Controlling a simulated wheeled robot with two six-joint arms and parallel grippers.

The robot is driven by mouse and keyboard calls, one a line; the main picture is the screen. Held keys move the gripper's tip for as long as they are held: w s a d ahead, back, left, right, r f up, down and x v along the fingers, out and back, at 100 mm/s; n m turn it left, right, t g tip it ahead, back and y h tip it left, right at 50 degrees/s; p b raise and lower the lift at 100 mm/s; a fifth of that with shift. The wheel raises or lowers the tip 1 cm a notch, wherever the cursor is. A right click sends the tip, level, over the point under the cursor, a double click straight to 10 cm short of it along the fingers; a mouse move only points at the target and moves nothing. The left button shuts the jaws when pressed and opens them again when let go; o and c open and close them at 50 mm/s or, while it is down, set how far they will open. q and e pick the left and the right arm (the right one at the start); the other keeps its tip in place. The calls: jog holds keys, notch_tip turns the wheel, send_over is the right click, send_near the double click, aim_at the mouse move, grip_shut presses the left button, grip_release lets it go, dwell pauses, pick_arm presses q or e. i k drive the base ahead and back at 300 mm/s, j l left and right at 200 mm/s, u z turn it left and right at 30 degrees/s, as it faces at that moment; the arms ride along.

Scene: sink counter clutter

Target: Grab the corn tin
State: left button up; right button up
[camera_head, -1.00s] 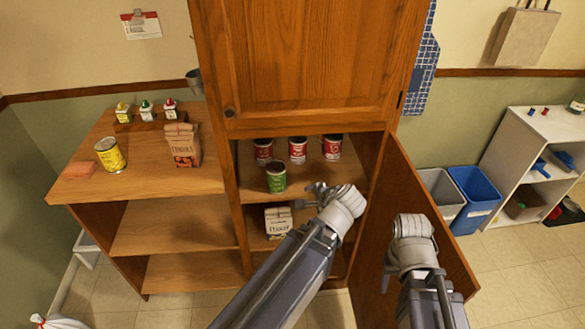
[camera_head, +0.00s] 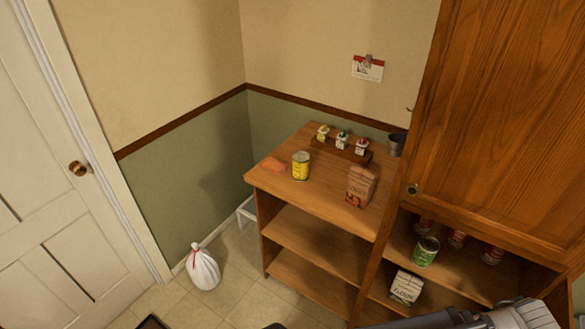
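A yellow tin (camera_head: 301,166) with a silvery lid stands upright on the top of the wooden shelf unit, near its left end. It looks like the corn tin, but its label is too small to read. A green tin (camera_head: 426,252) stands inside the open cupboard, to the right and lower. My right gripper is out of view.
A tied white bag (camera_head: 203,268) sits on the floor. The floor in front of the shelf looks mostly clear.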

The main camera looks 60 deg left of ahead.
aim_at(301, 158)
jog(key=u, duration=2.05)
